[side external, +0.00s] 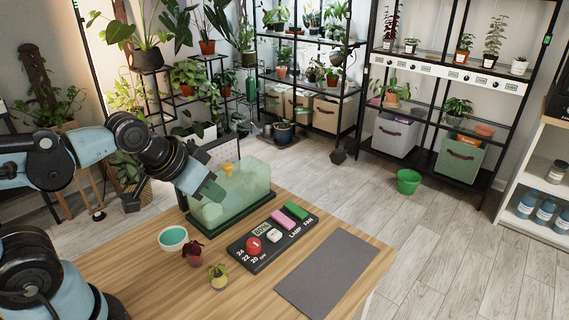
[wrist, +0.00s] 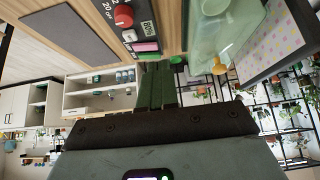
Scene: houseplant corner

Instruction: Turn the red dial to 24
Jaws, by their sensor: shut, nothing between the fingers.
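The red dial (side external: 253,245) sits on a black control panel (side external: 262,262) on the wooden table. White marks 24, 22, 20 and OFF stand at the dial's left and front side. A light line shows on the dial, but I cannot tell which mark it points to. The dial also shows at the top of the wrist view (wrist: 123,16). My gripper (side external: 211,190) is above the table beside the clear green box, behind and left of the dial and apart from it. Its green fingers (wrist: 156,85) are shut together and empty in the wrist view.
The panel also carries a white knob (side external: 274,236), a pink switch (side external: 284,219), a green switch (side external: 296,211) and a small display. The translucent box (side external: 240,190) stands behind. A bowl (side external: 173,238) and two small pots are left; a grey mat (side external: 325,268) lies right.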

